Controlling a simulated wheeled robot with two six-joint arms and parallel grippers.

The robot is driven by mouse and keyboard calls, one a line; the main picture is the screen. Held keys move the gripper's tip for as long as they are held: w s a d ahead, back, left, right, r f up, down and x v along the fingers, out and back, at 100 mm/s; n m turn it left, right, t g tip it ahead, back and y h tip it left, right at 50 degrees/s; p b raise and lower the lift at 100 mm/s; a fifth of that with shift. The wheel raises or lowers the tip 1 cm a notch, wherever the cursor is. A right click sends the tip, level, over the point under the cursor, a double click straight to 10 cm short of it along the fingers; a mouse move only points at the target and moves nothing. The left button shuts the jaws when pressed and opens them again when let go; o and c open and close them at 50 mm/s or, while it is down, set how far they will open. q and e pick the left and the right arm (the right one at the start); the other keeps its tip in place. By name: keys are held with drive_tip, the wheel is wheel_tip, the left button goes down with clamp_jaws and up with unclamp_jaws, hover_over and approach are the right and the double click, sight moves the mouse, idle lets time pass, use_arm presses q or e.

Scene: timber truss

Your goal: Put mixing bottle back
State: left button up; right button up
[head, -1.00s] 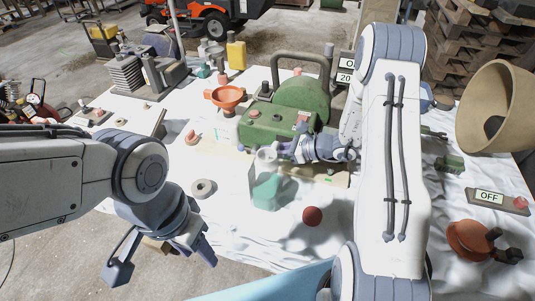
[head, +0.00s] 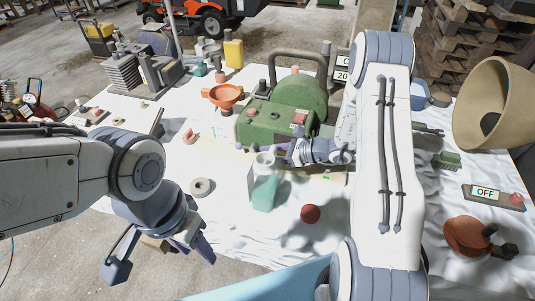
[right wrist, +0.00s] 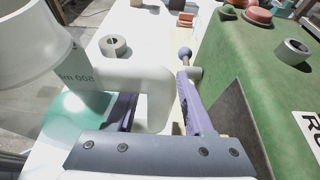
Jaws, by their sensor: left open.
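The mixing bottle (head: 264,192) is a clear jug-like bottle with teal liquid, standing near the middle of the white-covered table in the head view. In the right wrist view the bottle (right wrist: 150,82) shows its pale handle, neck and "500 ml" marking. The head view does not show clearly whether the base touches the cloth. My left gripper (head: 160,258) is open and empty at the table's front left edge.
A green machine (head: 275,125) stands just behind the bottle. A dark red ball (head: 310,214) and a grey ring (head: 201,187) lie nearby. An orange funnel (head: 224,96) is further back. A tan bucket (head: 490,105) and an OFF switch box (head: 490,194) are at right.

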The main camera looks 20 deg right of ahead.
drive_tip(key=b+v, duration=0.2)
drive_tip(key=v, duration=1)
drive_tip(key=shift+a, duration=0.1)
